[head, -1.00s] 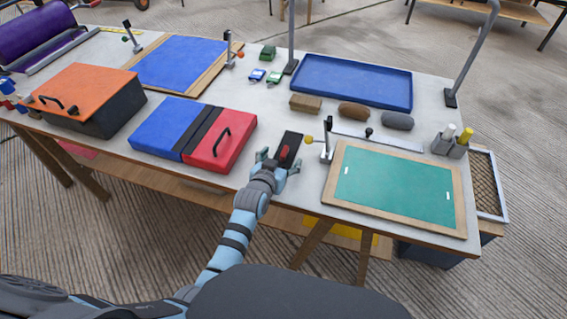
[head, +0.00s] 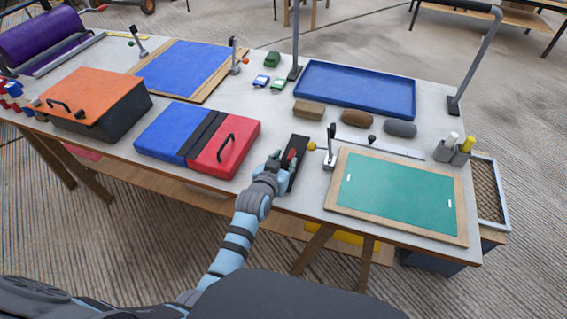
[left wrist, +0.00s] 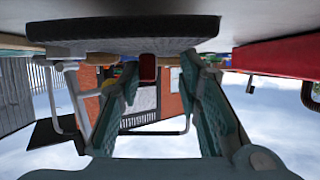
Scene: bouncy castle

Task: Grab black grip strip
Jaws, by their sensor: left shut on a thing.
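The black grip strip (head: 299,148) is a flat dark bar with a red piece (head: 292,154) on it, between the blue-and-red pad and the green board. In the left wrist view, which looks upside down, the dark strip (left wrist: 120,28) spans the top, and the red piece (left wrist: 148,68) shows between the fingers. My left gripper (head: 282,160) is at the strip's near left side and is shut on it. It also shows in the left wrist view (left wrist: 160,85). The exact finger contact is hard to see. My right gripper is not in view.
The blue-and-red pad (head: 225,148) lies close on the left. The green board (head: 400,190) and a small metal clamp (head: 330,148) stand close on the right. A brown block (head: 308,110) and a blue tray (head: 355,88) lie behind. The table's front edge is just below the gripper.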

